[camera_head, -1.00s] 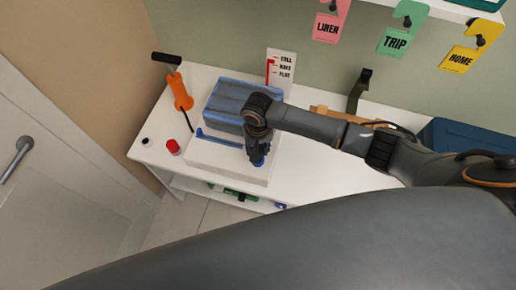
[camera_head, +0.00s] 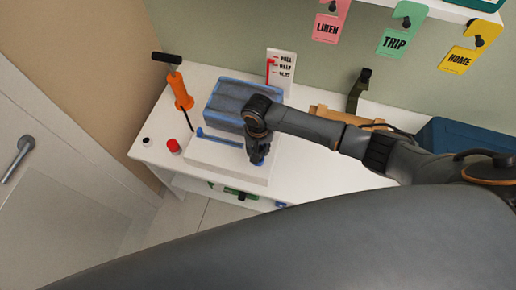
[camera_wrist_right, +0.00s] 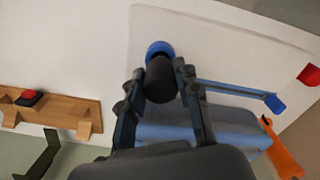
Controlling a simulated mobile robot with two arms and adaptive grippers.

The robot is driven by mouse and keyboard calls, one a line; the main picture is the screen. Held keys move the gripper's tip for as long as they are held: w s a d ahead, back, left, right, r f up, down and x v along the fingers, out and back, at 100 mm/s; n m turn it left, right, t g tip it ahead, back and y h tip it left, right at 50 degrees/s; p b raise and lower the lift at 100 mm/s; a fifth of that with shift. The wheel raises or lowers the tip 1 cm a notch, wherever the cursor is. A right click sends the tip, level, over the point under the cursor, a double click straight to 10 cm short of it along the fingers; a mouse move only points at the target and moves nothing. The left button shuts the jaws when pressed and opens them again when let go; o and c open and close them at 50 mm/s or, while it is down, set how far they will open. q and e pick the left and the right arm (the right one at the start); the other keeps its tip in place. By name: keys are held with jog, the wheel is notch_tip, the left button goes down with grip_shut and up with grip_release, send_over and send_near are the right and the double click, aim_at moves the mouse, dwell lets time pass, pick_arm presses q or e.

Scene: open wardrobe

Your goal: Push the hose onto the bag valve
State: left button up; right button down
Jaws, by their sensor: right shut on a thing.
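In the right wrist view my right gripper (camera_wrist_right: 160,78) is shut on a dark cylinder, which looks like the hose end (camera_wrist_right: 160,84). A round blue piece, likely the bag valve (camera_wrist_right: 160,47), shows just beyond the hose end. The two overlap in this view, and I cannot tell whether the hose is seated on it. The grey-blue bag (camera_head: 232,95) lies at the back of the white board, and it also shows in the wrist view (camera_wrist_right: 175,125). In the head view my right gripper (camera_head: 257,157) is over the white board, hiding the valve. My left gripper is not in view.
The orange pump (camera_head: 180,92) stands left of the bag. A red knob (camera_head: 173,145) is at the table's left front. A blue bar (camera_head: 217,138) lies on the white board (camera_head: 222,163). A dark blue bin (camera_head: 455,135) is at the right. The table's front right is clear.

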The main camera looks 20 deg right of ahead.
jog(key=shift+f+b, duration=0.4)
jog(key=shift+f, duration=0.65)
jog(key=c, duration=0.9)
grip_release()
jog(key=shift+o, duration=0.2)
notch_tip(320, 180, up, 12)
jog(key=shift+s+f, duration=0.1)
